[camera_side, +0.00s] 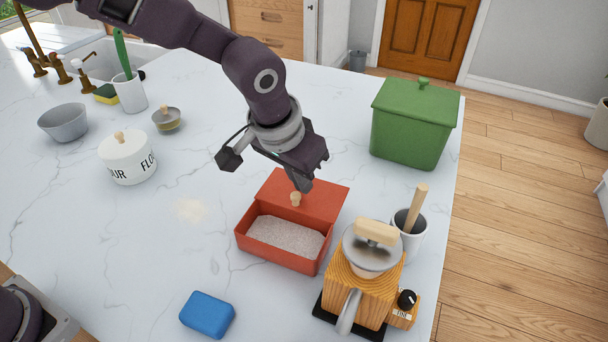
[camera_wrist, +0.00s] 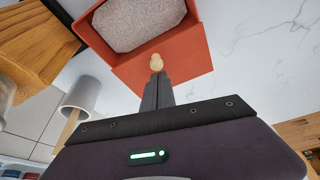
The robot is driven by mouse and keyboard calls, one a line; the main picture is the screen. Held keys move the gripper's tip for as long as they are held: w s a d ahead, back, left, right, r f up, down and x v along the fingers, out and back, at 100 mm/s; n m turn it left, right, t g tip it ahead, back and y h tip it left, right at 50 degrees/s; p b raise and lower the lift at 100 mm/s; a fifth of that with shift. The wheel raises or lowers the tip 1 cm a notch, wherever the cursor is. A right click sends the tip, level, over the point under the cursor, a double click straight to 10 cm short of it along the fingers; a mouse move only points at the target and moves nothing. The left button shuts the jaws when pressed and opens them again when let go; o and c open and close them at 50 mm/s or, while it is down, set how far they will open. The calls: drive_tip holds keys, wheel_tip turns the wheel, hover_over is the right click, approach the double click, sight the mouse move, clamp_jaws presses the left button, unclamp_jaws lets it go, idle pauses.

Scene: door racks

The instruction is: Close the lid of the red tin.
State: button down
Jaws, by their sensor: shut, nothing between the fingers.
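The red tin (camera_side: 277,260) sits on the counter with its front part open, showing a grey grainy fill (camera_side: 286,236). It also shows in the wrist view (camera_wrist: 97,42). Its red lid (camera_side: 322,203) lies toward the back of the tin and leaves the fill uncovered. A small pale wooden knob (camera_side: 295,199) stands on the lid; it also shows in the wrist view (camera_wrist: 156,62). My gripper (camera_side: 300,186) is shut and empty, pointing down just behind the knob. In the wrist view its fingertips (camera_wrist: 157,76) meet the knob's outline; I cannot tell whether they touch it.
A wooden grinder (camera_side: 362,290) and a grey cup (camera_side: 410,240) stand close at the tin's right. A green bin (camera_side: 411,130) is behind right, a blue sponge (camera_side: 207,314) in front left. A flour jar (camera_side: 127,158) stands farther left.

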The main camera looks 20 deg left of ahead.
drive_tip(key=s, duration=0.8)
drive_tip(key=shift+s+d, duration=0.15)
drive_tip(key=shift+s, duration=0.25)
drive_tip(key=w, duration=0.2)
drive_tip(key=w+d, duration=0.1)
drive_tip(key=w, duration=0.1)
drive_tip(key=d+v, duration=0.1)
drive_tip(key=v, duration=0.9)
drive_tip(key=s+a+r+n, duration=0.1)
drive_tip(key=s+a+r, duration=0.2)
drive_tip(key=a, duration=0.4)
drive_tip(key=s+a+r, duration=0.2)
drive_tip(key=a+r, duration=0.1)
drive_tip(key=a, duration=0.4)
drive_tip(key=s+a+f+n+t, duration=0.1)
drive_tip(key=s+a+f, duration=0.1)
drive_tip(key=s+a, duration=0.7)
drive_tip(key=s, duration=0.4)
drive_tip(key=shift+s+n+t+y, duration=0.3)
drive_tip(key=shift+s+t+y, duration=0.05)
drive_tip(key=shift+t+y, duration=0.05)
